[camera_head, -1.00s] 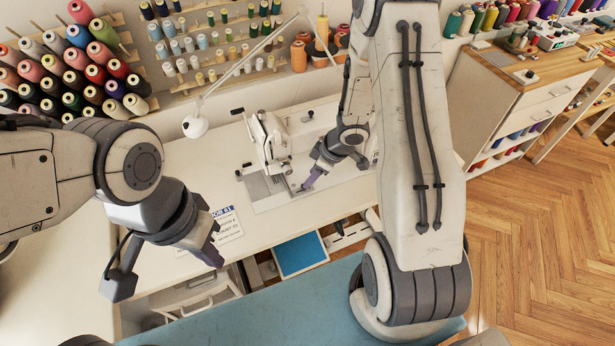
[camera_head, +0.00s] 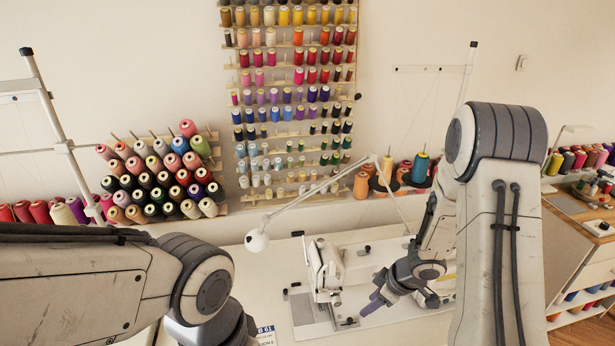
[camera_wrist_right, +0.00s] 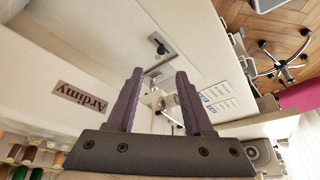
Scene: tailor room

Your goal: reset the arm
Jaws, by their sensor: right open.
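My right gripper (camera_head: 400,304) is over the white sewing table (camera_head: 275,250), just right of the sewing machine (camera_head: 325,268). The right wrist view shows its two purple fingers (camera_wrist_right: 160,75) spread apart with nothing held between them. The raised right arm (camera_head: 500,230) fills the right of the head view and hides part of the table. My left arm (camera_head: 90,280) comes in from the left. Its wrist is cut off by the bottom edge, so the left gripper is out of view.
A white desk lamp (camera_head: 257,240) arches over the table near the machine. Thread racks (camera_head: 290,110) cover the wall, and cones (camera_head: 160,175) stand at the left. A wooden-topped cabinet (camera_head: 575,235) stands at the right. An office chair (camera_wrist_right: 285,62) shows in the right wrist view.

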